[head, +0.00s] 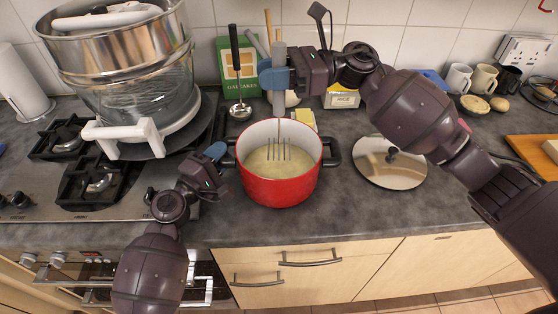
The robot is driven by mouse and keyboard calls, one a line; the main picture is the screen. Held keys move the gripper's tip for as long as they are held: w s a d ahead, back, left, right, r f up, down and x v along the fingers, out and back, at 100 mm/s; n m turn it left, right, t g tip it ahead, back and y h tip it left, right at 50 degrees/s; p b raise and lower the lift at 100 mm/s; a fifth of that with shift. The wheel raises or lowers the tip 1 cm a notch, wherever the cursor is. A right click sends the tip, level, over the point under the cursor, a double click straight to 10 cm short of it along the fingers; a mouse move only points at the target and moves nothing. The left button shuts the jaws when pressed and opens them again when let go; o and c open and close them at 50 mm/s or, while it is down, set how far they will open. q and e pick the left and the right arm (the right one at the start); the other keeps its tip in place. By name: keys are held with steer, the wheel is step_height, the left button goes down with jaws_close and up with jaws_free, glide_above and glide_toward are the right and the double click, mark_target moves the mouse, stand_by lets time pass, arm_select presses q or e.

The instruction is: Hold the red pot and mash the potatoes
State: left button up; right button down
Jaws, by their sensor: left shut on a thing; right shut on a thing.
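The red pot (279,191) stands on the grey counter, with black side handles and a pale mass of potato (265,164) inside. My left gripper (219,152) is shut on the pot's left handle. My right gripper (276,75) is above the pot and shut on the grey handle of the masher (279,57). The masher is upright, and its wire prongs reach down into the potato inside the pot. The lower ends of the prongs are hard to make out in the potato.
A glass lid (382,171) lies on the counter right of the pot. The hob (60,205) with stacked steamer pots (125,75) is at the left. Mugs (483,79) are at back right.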

steer(key=shift+r, duration=2.7)
step_height(320, 180, up, 4)
arm_select(q)
steer(key=o, duration=0.9)
steer(key=shift+c, duration=0.2)
steer(key=v, duration=1.2)
steer(key=shift+a, duration=0.1)
